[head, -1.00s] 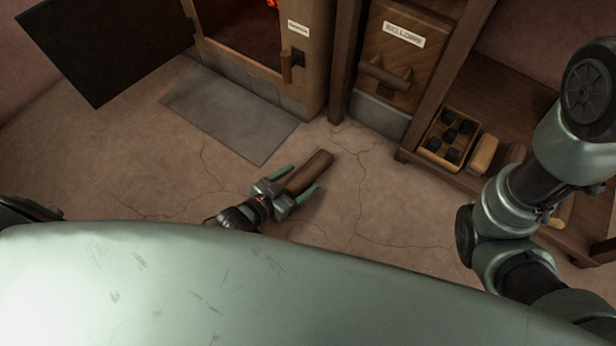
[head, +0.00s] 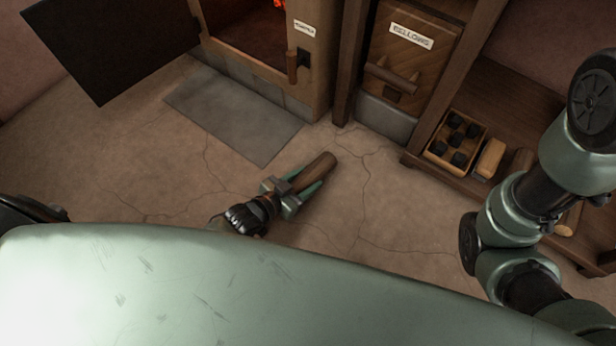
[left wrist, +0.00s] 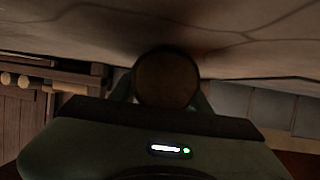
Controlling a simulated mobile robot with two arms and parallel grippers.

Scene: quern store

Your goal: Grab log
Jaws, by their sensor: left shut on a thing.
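A brown log (head: 318,170) is low over or on the floor in the middle of the head view; I cannot tell whether it touches the floor. My left gripper (head: 303,184) is shut on the log, with a green finger along each side. The log's far end sticks out past the fingertips. In the left wrist view the log's round end (left wrist: 166,80) faces the camera between the fingers. My right gripper is not clearly seen; only links of my arm show at the right.
An open stove (head: 243,35) with a red glow stands at the back left, with a grey floor plate (head: 232,115) before it. A bellows box (head: 405,60) is beside it. A shelf at right holds a tray of black lumps (head: 434,150) and a wooden block (head: 491,157).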

